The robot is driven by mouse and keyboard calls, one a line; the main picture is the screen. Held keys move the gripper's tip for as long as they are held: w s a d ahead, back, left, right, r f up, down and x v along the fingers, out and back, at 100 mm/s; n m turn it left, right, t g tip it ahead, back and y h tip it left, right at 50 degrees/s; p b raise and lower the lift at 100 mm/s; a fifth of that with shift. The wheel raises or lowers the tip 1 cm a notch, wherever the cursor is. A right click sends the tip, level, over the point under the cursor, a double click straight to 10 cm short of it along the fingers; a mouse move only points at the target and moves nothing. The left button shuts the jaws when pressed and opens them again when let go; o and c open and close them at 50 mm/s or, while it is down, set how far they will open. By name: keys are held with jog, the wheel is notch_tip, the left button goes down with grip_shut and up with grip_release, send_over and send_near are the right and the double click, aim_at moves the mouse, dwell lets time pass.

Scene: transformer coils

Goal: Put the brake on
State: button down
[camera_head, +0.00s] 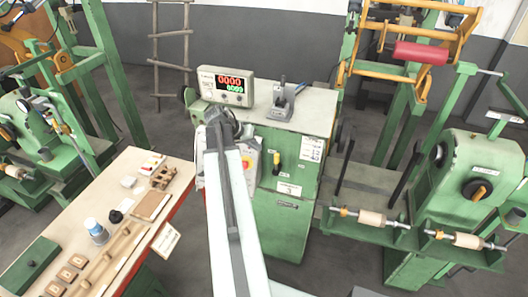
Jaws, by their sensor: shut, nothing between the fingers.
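A green winding machine cabinet (275,215) with a pale top stands at the centre. On its top is a grey bracket with an upright dark lever (284,91), which may be the brake; no label shows this. A yellow and black handle (277,161) is on the cabinet's front. My pale arm rises from the bottom middle, and my gripper (222,118) is at its far end, by the cabinet's left upper edge. It is shut and empty, left of the lever and apart from it. My arm hides part of the cabinet's left front.
A counter box (226,85) with red and green digits stands at the cabinet top's back left. A workbench (50,215) with wooden blocks, a bottle and small parts is at left. Green machines with spools (372,218) stand at right. Grey floor shows between them.

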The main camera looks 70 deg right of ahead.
aim_at(277, 161)
jog(key=b+x, duration=0.7)
jog(key=x, duration=0.2)
jog(key=shift+d+f, duration=0.15)
jog(key=shift+f, duration=0.1)
jog(key=shift+s, duration=0.15)
